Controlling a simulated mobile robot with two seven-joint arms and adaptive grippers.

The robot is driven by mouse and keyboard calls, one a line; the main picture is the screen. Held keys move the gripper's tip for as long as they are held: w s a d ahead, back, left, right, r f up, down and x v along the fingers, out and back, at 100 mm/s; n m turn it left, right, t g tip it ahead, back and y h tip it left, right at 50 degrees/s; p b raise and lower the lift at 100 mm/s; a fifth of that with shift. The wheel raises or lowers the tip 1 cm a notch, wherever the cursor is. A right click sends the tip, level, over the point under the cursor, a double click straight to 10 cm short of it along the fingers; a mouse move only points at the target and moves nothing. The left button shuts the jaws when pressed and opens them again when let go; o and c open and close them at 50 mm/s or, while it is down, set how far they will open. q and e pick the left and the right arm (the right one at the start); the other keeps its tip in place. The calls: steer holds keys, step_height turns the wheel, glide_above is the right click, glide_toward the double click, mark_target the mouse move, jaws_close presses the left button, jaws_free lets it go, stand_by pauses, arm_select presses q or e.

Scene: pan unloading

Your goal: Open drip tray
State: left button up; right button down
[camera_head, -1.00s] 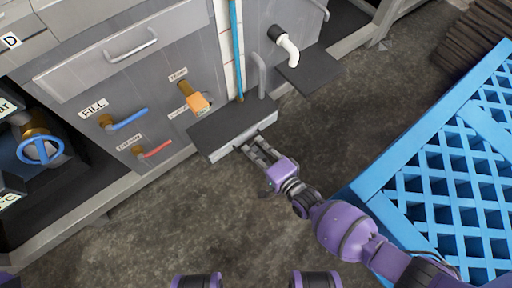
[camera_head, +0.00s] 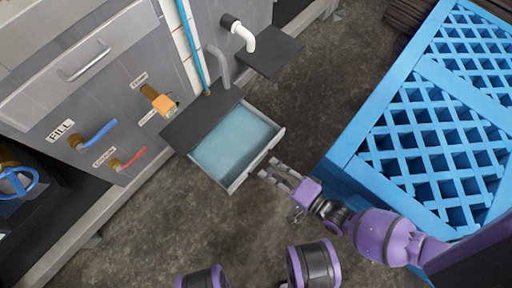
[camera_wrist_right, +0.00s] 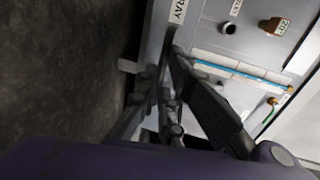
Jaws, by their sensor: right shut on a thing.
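The drip tray (camera_head: 236,145) stands pulled out from under a dark ledge at the foot of the grey machine; its pale blue inside shows. My right gripper (camera_head: 270,169) is at the tray's front edge, and its fingers are shut on the tray's front handle, which they mostly hide. In the right wrist view my gripper fingers (camera_wrist_right: 168,85) are close together by a white label reading "TRAY" (camera_wrist_right: 178,10). My left gripper is not in view.
A large blue lattice crate (camera_head: 430,130) stands right of my right arm. Above the tray are a blue-striped gauge (camera_head: 190,45), a white spout (camera_head: 243,37) and a dark shelf (camera_head: 268,54). Red and blue lever valves (camera_head: 97,135) sit left. Bare floor lies in front.

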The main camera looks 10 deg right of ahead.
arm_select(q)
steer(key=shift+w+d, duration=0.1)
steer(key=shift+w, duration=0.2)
arm_select(e)
steer(key=v, duration=0.3)
steer(key=shift+s+d+f, duration=0.25)
steer(key=shift+s+f, duration=0.05)
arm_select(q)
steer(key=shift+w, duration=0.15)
arm_select(e)
steer(key=c, duration=1.9)
jaws_free()
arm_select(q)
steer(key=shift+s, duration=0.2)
arm_select(e)
steer(key=v, duration=1.2)
